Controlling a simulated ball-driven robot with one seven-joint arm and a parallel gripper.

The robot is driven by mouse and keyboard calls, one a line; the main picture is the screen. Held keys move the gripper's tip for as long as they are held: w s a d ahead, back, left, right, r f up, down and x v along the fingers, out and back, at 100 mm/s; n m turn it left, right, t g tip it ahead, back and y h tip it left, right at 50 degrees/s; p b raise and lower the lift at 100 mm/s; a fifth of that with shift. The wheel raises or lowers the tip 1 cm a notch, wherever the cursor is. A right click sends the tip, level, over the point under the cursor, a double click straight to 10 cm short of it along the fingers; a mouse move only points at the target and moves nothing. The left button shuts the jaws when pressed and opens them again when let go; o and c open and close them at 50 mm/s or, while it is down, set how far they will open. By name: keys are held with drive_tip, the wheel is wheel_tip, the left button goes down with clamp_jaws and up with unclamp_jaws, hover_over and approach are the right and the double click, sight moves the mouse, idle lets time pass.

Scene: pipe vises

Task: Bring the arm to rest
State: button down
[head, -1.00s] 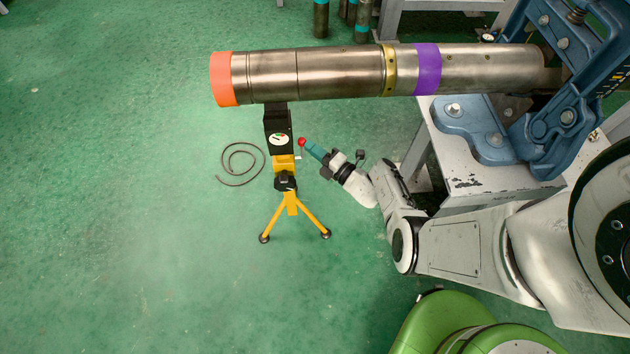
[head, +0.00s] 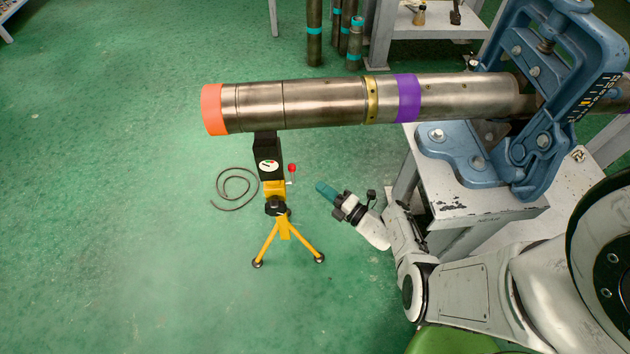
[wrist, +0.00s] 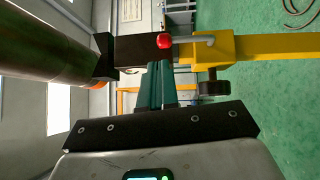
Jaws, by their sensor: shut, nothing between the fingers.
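My gripper (head: 327,192) is shut and empty, its teal fingers pointing up and left toward a yellow tripod stand (head: 284,228). In the head view there is a gap between the fingertips and the red-knobbed lever (head: 292,168) on the stand. In the wrist view my shut fingers (wrist: 156,84) point at the stand, with the red knob (wrist: 164,41) just beyond their tips. The stand's black head with a gauge (head: 268,165) sits under a long steel pipe (head: 320,100) with an orange end and a purple band.
A blue vise (head: 520,130) on a grey table (head: 470,205) holds the pipe's right end. A coiled cable (head: 235,188) lies left of the stand. Several upright pipes (head: 315,35) stand at the back. The green floor at left is clear.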

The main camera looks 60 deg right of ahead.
drive_tip(key=shift+s+a, duration=0.2)
drive_tip(key=shift+s, duration=1.15)
drive_tip(key=shift+s+a, duration=0.15)
drive_tip(key=shift+s, duration=1.2)
drive_tip(key=s+a+n+g+y, duration=0.3)
drive_tip(key=a+n+g+y, duration=0.45)
drive_tip(key=n, duration=0.85)
drive_tip(key=s+a+n+g+y, duration=0.25)
drive_tip(key=a+n+g, duration=0.25)
drive_tip(key=a+n, duration=0.8)
drive_tip(key=s+d+r+n+g+h, duration=0.1)
drive_tip(key=r+n, duration=0.5)
drive_tip(key=n, duration=0.6)
drive_tip(key=s+d+r+n+g+h, duration=0.2)
drive_tip(key=s+r+n+g+h, duration=0.2)
drive_tip(key=n, duration=0.9)
wheel_tip(320, 180, up, 4)
drive_tip(key=s+h, duration=0.1)
drive_tip(key=h, duration=0.2)
drive_tip(key=shift+s+d+f, duration=0.15)
drive_tip(key=shift+d+f, duration=0.05)
drive_tip(key=shift+d, duration=0.05)
